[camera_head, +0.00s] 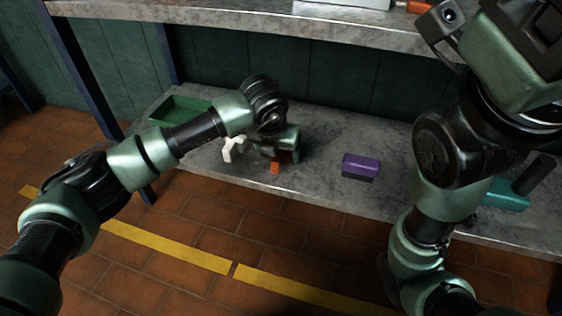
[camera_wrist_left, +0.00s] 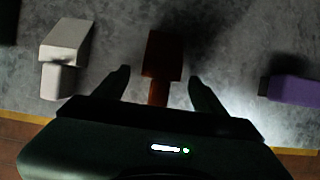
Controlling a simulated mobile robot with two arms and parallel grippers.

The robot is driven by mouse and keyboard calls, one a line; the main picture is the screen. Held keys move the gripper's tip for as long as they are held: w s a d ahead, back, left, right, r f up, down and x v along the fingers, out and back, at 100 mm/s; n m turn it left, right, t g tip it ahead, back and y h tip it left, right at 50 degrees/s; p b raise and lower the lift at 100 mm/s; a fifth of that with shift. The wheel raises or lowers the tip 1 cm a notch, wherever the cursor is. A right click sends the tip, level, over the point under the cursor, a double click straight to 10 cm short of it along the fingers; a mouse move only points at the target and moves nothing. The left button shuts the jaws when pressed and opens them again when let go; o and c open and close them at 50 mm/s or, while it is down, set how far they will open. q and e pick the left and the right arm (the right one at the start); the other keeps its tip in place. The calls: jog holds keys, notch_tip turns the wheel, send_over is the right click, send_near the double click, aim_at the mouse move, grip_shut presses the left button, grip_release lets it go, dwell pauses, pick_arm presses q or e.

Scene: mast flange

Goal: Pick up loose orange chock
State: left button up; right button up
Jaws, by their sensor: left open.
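The orange chock (camera_head: 275,168) lies on the lower grey shelf, partly hidden by my left gripper in the head view. In the left wrist view the chock (camera_wrist_left: 163,54) is dark orange, with a wider block and a narrower part towards the gripper. My left gripper (camera_wrist_left: 158,80) is open, with one finger on each side of the chock's narrower part.
A white block (camera_head: 232,149) is left of the chock, and a purple block (camera_head: 361,166) is to its right. A green tray (camera_head: 180,108) is at the shelf's left end. A teal object (camera_head: 507,195) is at the right. The upper shelf (camera_head: 250,25) overhangs behind.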

pick_arm(q)
jog(key=c, duration=1.5)
jog(key=shift+c, duration=0.2)
jog(key=shift+r, duration=0.1)
